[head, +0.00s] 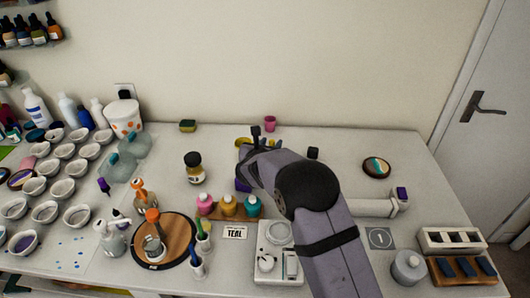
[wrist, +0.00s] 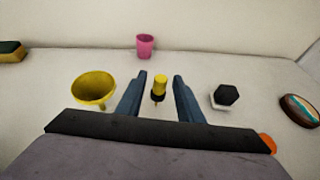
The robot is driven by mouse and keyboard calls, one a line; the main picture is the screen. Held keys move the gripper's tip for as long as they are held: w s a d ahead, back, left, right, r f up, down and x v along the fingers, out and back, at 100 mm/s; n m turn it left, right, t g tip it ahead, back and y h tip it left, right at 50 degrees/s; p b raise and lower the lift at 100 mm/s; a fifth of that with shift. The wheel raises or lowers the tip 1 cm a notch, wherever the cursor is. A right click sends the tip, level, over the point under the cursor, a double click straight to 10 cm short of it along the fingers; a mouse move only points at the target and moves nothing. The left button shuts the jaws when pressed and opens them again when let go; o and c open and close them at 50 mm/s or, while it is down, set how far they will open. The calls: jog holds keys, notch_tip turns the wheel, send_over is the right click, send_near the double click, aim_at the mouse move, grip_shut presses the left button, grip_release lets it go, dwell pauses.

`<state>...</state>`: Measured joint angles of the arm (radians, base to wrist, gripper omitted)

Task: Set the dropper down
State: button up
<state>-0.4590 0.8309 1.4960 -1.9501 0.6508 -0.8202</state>
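The dropper (wrist: 159,86), with a yellow bulb and a dark collar, shows in the wrist view between the two fingers of my gripper (wrist: 160,78). The fingers are apart, with a gap on each side of the dropper, and do not appear to touch it. The dropper's lower end is too small to make out, so I cannot tell exactly how it rests.
A yellow funnel (wrist: 94,91) stands left of my gripper and a dark-topped white item (wrist: 226,96) right of it. A pink cup (wrist: 146,46) stands behind. Coloured bottles (head: 228,206) and a scale (head: 279,252) are nearer the front. The table's back right is mostly clear.

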jog(key=b+v, duration=0.2)
jog(key=v, duration=0.8)
jog(key=shift+s, duration=0.2)
jog(key=shift+d+r, duration=0.1)
jog(key=shift+r, duration=0.05)
